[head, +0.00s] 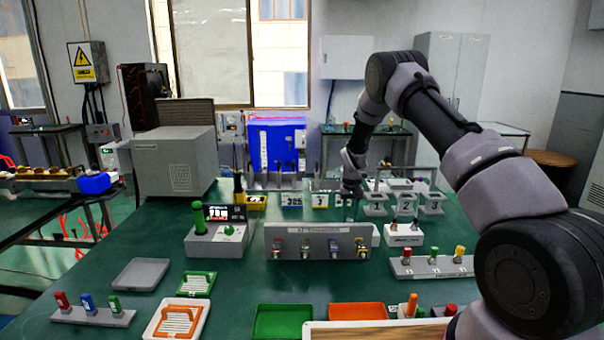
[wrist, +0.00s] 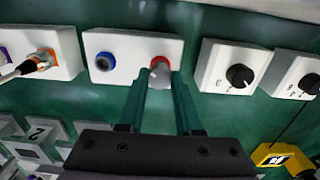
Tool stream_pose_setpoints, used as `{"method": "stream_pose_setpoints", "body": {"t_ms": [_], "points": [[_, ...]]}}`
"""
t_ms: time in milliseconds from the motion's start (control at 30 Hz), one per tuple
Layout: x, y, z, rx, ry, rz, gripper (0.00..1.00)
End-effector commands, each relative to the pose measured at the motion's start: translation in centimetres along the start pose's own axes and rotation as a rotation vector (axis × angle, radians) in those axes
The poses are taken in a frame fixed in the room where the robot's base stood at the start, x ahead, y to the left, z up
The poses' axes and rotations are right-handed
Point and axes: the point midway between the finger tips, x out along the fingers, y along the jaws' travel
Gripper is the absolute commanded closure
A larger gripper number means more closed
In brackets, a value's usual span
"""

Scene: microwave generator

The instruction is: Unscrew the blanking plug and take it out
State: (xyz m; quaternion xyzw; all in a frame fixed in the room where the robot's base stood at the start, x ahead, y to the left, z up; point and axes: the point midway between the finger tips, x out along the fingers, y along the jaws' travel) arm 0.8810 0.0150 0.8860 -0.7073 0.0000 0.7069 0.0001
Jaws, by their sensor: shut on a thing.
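The blanking plug (wrist: 160,77) is a grey cylinder at the red-ringed port on the right of a white block (wrist: 130,47) in the wrist view. My gripper (wrist: 161,84) is shut on the plug, with one finger on each side of it. The plug still appears to be at the port; how deep it sits I cannot tell. A blue-ringed port (wrist: 105,61) is on the left of the same block. In the head view my gripper (head: 350,196) points down behind the grey connector panel (head: 317,231), which hides the plug.
White knob boxes (wrist: 231,68) stand right of the block, and a box with an orange connector (wrist: 38,62) stands left. Numbered stands (head: 404,203) are right of my gripper in the head view. Trays (head: 284,321) lie at the table's front.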

Motion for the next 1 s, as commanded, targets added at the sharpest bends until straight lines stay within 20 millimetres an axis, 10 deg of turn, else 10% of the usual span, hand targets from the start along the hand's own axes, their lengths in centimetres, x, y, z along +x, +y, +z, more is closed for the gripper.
{"method": "stream_pose_setpoints", "body": {"t_ms": [1000], "points": [[-4.2,0.0,0.0,-0.001,0.001,0.0,1.0]]}}
